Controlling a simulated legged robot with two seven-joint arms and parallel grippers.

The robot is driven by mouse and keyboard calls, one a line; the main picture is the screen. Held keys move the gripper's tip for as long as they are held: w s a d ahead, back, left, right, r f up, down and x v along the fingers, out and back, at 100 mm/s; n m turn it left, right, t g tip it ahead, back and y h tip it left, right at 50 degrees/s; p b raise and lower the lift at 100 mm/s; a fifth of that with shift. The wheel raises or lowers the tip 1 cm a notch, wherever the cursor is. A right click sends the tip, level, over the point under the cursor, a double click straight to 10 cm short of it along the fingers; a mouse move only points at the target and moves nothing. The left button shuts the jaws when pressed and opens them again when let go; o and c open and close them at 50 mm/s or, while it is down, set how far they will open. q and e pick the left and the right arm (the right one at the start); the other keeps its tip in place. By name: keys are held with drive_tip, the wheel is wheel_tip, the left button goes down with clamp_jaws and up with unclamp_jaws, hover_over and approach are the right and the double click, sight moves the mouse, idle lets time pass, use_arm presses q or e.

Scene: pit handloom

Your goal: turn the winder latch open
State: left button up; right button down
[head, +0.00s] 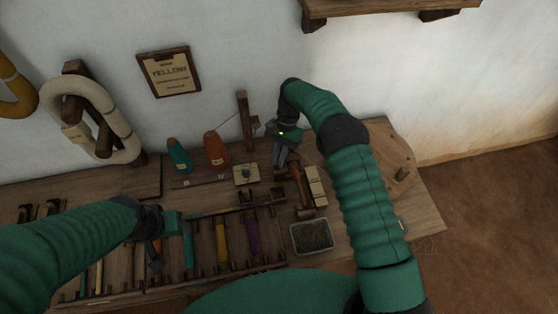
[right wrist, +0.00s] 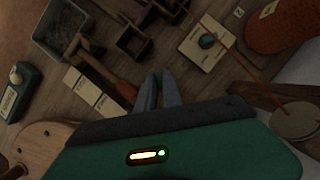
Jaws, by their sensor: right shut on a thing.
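My right gripper (head: 279,160) reaches down over the back right of the bench. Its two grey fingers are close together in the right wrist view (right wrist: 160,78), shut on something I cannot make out. A wooden-handled tool (head: 299,184) lies beside the fingers; its handle end is close to them in the right wrist view (right wrist: 108,78). A rounded wooden board with a peg (head: 396,148), perhaps the winder, lies to the right. I cannot pick out the winder latch for certain. My left gripper (head: 160,240) hangs over the slotted rack; its jaws are unclear.
An orange cone (head: 215,150), a teal cone (head: 179,157) and a post (head: 244,120) stand at the back. A card with a teal knob (head: 246,174), pale blocks (head: 315,186) and a grey tray (head: 312,237) crowd the bench near the right gripper.

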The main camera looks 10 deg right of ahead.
drive_tip(key=n+b, duration=0.1)
drive_tip(key=n+h, duration=0.1)
drive_tip(key=n, duration=0.1)
drive_tip(key=shift+w+a+f+n+g+b, duration=0.1)
drive_tip(key=shift+w+n+g+b, duration=0.05)
drive_tip(key=shift+n+g+b, duration=0.2)
use_arm(q)
drive_tip(key=shift+s+b+x, duration=0.2)
drive_tip(key=shift+b+x, duration=0.1)
drive_tip(key=shift+x, duration=0.5)
drive_tip(key=shift+s+b+x, duration=0.15)
drive_tip(key=shift+b+x, duration=0.15)
drive_tip(key=shift+x, duration=0.5)
use_arm(e)
drive_tip(key=shift+a+n+h, duration=0.1)
drive_tip(key=shift+n+h, duration=0.8)
drive_tip(key=shift+n, duration=1.05)
use_arm(q)
drive_tip(key=shift+f, duration=0.1)
use_arm(e)
drive_tip(key=shift+r, duration=0.2)
drive_tip(key=c, duration=1.5)
unclamp_jaws()
drive_tip(key=shift+f, duration=0.1)
